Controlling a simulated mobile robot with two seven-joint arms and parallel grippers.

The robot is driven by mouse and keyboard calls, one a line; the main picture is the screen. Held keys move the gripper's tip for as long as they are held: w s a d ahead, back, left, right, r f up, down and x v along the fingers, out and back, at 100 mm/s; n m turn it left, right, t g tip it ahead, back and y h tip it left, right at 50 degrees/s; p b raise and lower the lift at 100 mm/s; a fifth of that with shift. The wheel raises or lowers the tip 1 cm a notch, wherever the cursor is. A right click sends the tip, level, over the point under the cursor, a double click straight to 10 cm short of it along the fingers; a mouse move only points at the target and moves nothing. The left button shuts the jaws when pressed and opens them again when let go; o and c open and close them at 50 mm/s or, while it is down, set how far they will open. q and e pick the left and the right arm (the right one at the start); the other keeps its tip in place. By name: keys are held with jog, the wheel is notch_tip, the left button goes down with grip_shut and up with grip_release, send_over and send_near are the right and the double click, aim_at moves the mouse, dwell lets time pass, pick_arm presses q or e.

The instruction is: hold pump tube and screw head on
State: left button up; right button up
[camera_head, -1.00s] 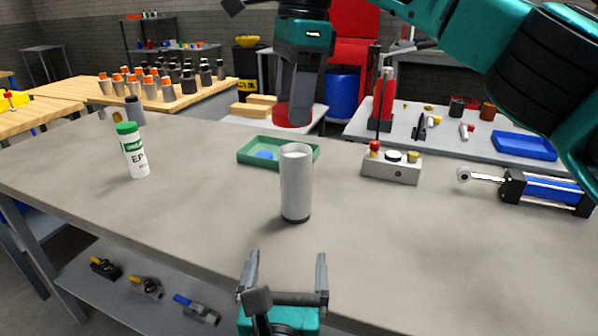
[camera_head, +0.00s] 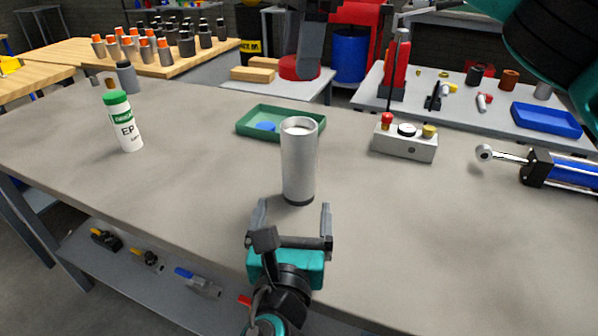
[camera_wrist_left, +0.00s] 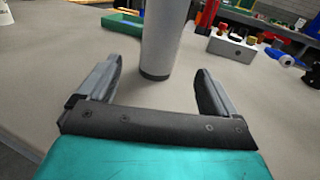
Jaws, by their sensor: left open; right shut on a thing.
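The pump tube (camera_head: 299,165) is a light grey, open-topped cylinder with a dark band at its foot, standing upright on the grey bench. My left gripper (camera_head: 294,210) is open and low at the tube's near side, its two fingers spread to either side of it. In the left wrist view the tube (camera_wrist_left: 156,40) stands beyond the fingertips, roughly centred between them, with a gap.
A green tray (camera_head: 252,133) with a blue piece lies behind the tube. A control box (camera_head: 404,144) stands behind right, a blue cylinder with a rod (camera_head: 565,172) further right. A white bottle with green cap (camera_head: 122,125) stands left. Bench around the tube is clear.

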aim_at(298, 183)
pick_arm(q)
jog(key=w, duration=0.7)
jog(key=w+d, duration=0.1)
jog(key=w, duration=0.2)
jog(key=shift+w, duration=0.35)
jog(key=c, duration=1.5)
pick_arm(e)
jog(key=shift+f, duration=2.5)
jog(key=shift+f, duration=0.1)
jog(key=shift+f, duration=0.8)
jog(key=shift+f, duration=0.55)
